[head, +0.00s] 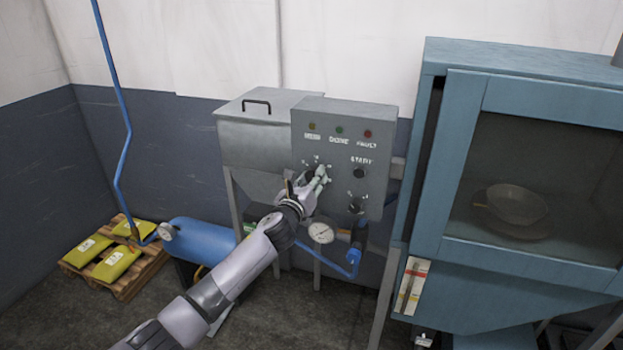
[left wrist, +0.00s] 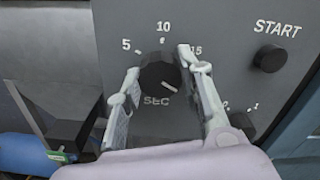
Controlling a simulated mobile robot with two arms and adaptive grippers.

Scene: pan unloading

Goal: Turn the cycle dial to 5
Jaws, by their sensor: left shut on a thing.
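The cycle dial (left wrist: 160,72) is a black round knob on the grey control panel (head: 345,115). Around it are the marks 5, 10 and 15, with SEC below. Its white pointer line slants to the lower right, away from the 5 at upper left. My left gripper (left wrist: 159,62) is shut on the dial, one finger at each side. In the head view my left gripper (head: 315,181) reaches the panel and covers much of the dial. Any mark past 15 is hidden behind the right finger. My right gripper is not in view.
A black START button (left wrist: 270,58) is right of the dial. A lower knob (head: 355,206), marked 0 and 1, is partly behind a finger in the wrist view. A pressure gauge (head: 321,232) is below the panel. A blue cabinet (head: 455,160) stands at right.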

